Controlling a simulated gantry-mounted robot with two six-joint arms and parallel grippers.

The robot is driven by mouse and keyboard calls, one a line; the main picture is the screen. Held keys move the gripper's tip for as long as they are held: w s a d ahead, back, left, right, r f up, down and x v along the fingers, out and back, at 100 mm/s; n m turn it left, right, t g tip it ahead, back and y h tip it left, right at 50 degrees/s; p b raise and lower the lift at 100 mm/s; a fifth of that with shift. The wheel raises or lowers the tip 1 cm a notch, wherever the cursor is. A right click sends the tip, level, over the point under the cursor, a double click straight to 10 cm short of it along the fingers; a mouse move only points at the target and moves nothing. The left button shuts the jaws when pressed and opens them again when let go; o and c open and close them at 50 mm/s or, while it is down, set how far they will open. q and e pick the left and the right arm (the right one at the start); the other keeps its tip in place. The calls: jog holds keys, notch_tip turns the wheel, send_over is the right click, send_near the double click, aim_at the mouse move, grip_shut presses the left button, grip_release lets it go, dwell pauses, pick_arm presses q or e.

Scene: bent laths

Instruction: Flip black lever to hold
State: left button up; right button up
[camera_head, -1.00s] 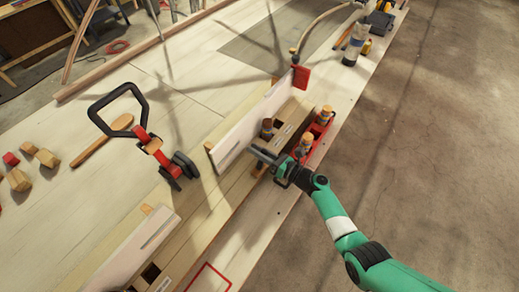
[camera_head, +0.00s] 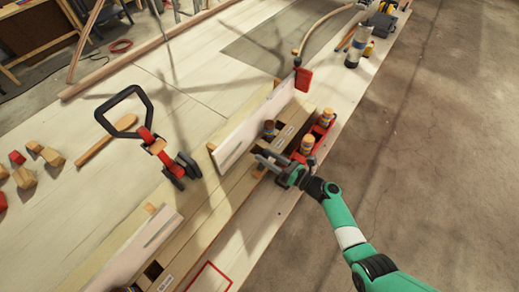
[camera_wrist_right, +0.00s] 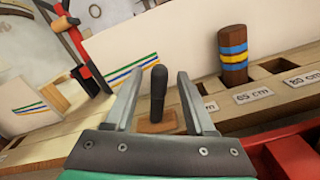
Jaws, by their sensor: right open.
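The black lever (camera_wrist_right: 158,92) stands nearly upright on a small wooden base (camera_wrist_right: 157,126) in the right wrist view. My right gripper (camera_wrist_right: 161,80) is open, with one finger on each side of the lever in that view. Whether either finger touches it I cannot tell. In the head view my right gripper (camera_head: 264,160) reaches in from the lower right to the slotted wooden rail beside the white board; I cannot make out the lever there. My left gripper is not in view.
A peg with blue and yellow bands (camera_wrist_right: 233,58) stands in the rail by the 65 cm label (camera_wrist_right: 253,97). A red tray (camera_head: 326,131) with bottles sits close to my gripper. A white board (camera_head: 235,146) runs behind the rail. A black-handled red tool (camera_head: 158,146) lies further left.

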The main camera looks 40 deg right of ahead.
jog(key=p+v, duration=0.1)
jog(key=v, duration=0.7)
